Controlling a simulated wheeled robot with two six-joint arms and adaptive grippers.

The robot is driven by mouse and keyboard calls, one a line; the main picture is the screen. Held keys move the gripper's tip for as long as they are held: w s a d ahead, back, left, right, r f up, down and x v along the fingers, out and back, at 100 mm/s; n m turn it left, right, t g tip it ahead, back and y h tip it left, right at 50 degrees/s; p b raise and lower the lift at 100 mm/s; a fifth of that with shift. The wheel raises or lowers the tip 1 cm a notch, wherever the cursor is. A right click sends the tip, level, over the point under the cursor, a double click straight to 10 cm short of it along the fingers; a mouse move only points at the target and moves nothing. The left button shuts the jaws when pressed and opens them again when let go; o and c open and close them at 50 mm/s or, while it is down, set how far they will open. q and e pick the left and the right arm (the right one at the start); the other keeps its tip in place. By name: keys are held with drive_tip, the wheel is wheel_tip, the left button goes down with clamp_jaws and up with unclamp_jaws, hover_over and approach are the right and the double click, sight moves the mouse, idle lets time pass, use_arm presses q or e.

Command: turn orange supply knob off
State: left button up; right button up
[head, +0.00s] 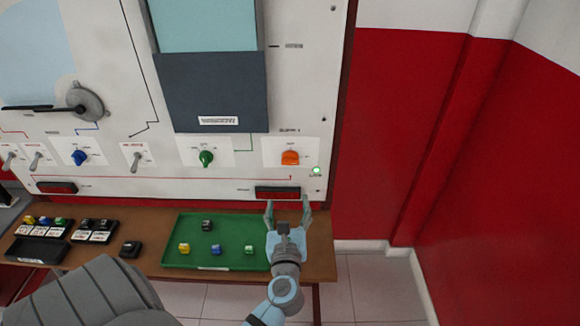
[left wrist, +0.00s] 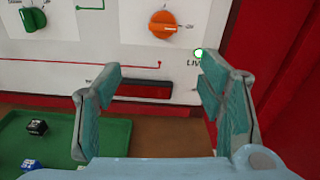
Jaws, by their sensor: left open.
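The orange supply knob (head: 290,158) is on a white plate at the lower right of the panel. In the left wrist view the orange knob (left wrist: 163,25) shows above and between my fingers, its grip bar lying roughly level. My left gripper (head: 288,207) is open and empty, below the knob and near the panel's lower edge. Its two fingers (left wrist: 155,85) stand well apart in the left wrist view, not touching the knob. A green lamp (head: 316,170) is lit beside the knob at its lower right. My right gripper does not show.
A green knob (head: 206,158), a blue knob (head: 80,157) and several toggle switches line the panel. A dark red display (head: 277,192) is below the orange knob. A green tray (head: 228,228) with small cubes sits on the wooden shelf (head: 322,240). A red wall (head: 430,130) stands at right.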

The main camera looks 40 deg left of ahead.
sight(290, 164)
use_arm(q)
drive_tip(key=shift+m+t, duration=0.3)
drive_tip(key=shift+m, duration=0.3)
drive_tip(key=x, duration=0.9)
drive_tip(key=b+x, duration=0.1)
drive_tip(key=x, duration=0.4)
drive_tip(key=shift+w+r, duration=0.1)
drive_tip(key=shift+r, duration=0.3)
drive_tip(key=shift+w+r, duration=0.1)
drive_tip(key=shift+w, duration=0.1)
drive_tip(key=c, duration=1.1)
drive_tip(key=shift+c, duration=0.2)
